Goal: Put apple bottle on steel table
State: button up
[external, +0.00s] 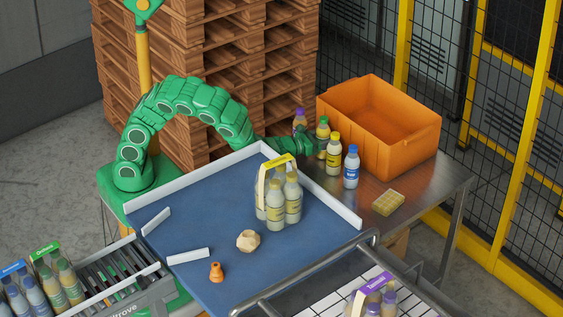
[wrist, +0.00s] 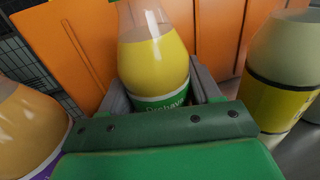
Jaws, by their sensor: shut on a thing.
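The apple bottle, with a green cap and yellow contents (external: 322,130), is among other bottles by the orange crate at the steel table (external: 425,182). In the wrist view the bottle (wrist: 155,65) stands between my gripper's fingers, its green label partly hidden. My gripper (external: 314,146) is shut on this bottle. The bottle looks upright. Its base is hidden in the wrist view, and I cannot tell whether it touches the table.
A yellow-labelled bottle (external: 333,154) and a blue-capped bottle (external: 351,167) stand to the right; a purple-capped bottle (external: 299,120) is to the left. The orange crate (external: 420,150) is close behind. A yellow box (external: 388,203) lies nearer. A bottle pack (external: 277,203) stands on the blue surface.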

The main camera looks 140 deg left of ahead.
aim_at(323, 131)
jog(key=shift+f, duration=0.15)
jog(key=o, duration=1.4)
jog(key=shift+r, duration=0.2)
jog(key=shift+s+d+f, duration=0.1)
jog(key=shift+s+d, duration=0.05)
jog(key=shift+d, duration=0.55)
jog(key=v, duration=0.3)
jog(key=shift+d, duration=0.4)
jog(key=shift+a+r, duration=0.15)
jog(key=shift+r, duration=3.4)
